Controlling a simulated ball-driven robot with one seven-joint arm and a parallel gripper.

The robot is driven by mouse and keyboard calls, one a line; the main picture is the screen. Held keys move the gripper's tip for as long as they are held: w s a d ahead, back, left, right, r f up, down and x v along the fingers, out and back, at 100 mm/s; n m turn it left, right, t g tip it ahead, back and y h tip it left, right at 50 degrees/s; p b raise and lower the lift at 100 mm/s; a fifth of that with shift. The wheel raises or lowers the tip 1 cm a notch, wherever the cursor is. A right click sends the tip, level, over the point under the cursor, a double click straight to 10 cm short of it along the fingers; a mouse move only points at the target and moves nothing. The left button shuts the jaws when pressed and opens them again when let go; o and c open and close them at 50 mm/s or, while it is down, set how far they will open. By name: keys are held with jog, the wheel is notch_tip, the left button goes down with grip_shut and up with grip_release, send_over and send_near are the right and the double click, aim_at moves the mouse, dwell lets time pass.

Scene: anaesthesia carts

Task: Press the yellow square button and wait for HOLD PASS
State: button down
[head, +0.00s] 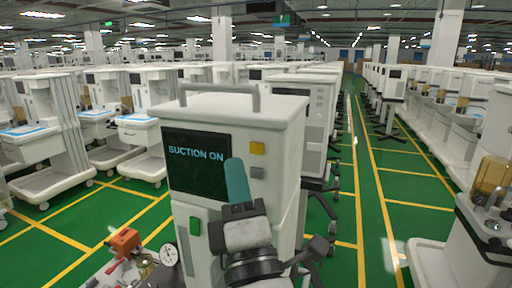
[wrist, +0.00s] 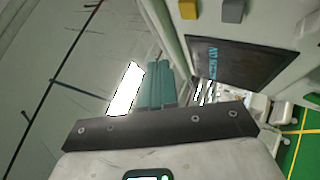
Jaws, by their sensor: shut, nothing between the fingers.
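The yellow square button (head: 257,148) is on the front panel of the nearest white cart (head: 245,106), right of its dark screen (head: 198,165). The screen reads "SUCTION ON". A grey square button (head: 257,172) is just below the yellow one. My gripper (head: 235,165) is shut and empty, its teal fingers just left of the two buttons in the head view; I cannot tell whether they touch the panel. In the wrist view my gripper (wrist: 154,75) is at the centre, with the yellow button (wrist: 188,9) and grey button (wrist: 232,10) at the top and the screen (wrist: 243,62) to the right.
A green button (head: 195,227) is at the panel's lower left. An orange part (head: 125,242) and a round gauge (head: 169,255) are at the lower left. More white carts stand in rows on both sides. A green aisle (head: 385,190) with yellow lines is open at right.

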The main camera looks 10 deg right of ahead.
jog(key=shift+w+d, duration=0.45)
jog(key=shift+w, duration=0.3)
jog(key=shift+w+d, duration=0.4)
jog(key=shift+w, duration=0.35)
jog(key=shift+w+d, duration=0.45)
jog(key=shift+w, duration=0.3)
jog(key=shift+w+d, duration=0.1)
dwell(0.3)
jog(key=shift+w+d, duration=0.15)
jog(key=shift+w, duration=0.05)
jog(key=shift+w+d, duration=0.2)
jog(key=shift+w, duration=0.25)
dwell(0.9)
jog(key=shift+s, duration=0.1)
jog(key=shift+s+a, duration=0.4)
jog(key=shift+s, duration=0.3)
jog(key=shift+s+a, duration=0.45)
jog(key=shift+s, duration=0.3)
jog(key=shift+s+a, duration=0.4)
jog(key=shift+s, duration=0.3)
jog(key=shift+s+a, duration=0.45)
jog(key=shift+s, duration=0.3)
